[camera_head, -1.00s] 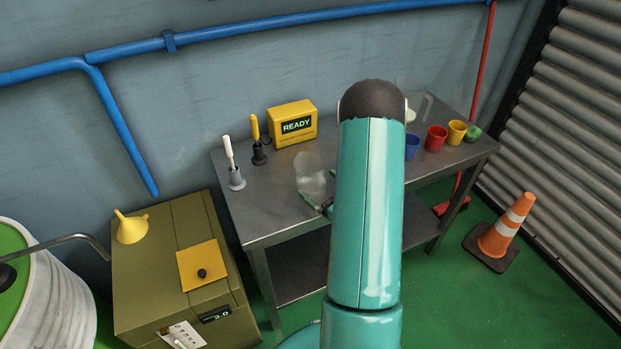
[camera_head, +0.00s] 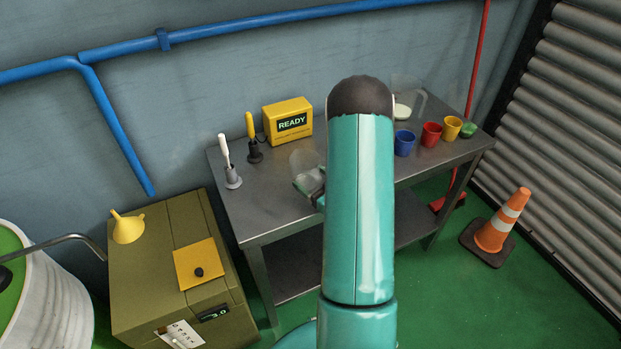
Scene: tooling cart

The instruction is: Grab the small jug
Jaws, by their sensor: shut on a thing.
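The small jug (camera_head: 303,163) is clear and see-through, at the middle of the metal cart's top, just left of my arm. My gripper (camera_head: 307,187) is at the near side of this jug and is shut on it. My teal arm hides part of the gripper and the jug's right side. Whether the jug touches the cart top cannot be told. A larger clear jug (camera_head: 404,106) with white contents stands at the back right of the cart.
The metal cart (camera_head: 265,215) also holds a yellow READY box (camera_head: 288,122), a white-handled tool (camera_head: 226,155), a yellow-handled tool (camera_head: 252,135), and blue (camera_head: 404,144), red (camera_head: 431,134) and yellow (camera_head: 452,128) cups. An orange cone (camera_head: 499,222) stands on the floor at right.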

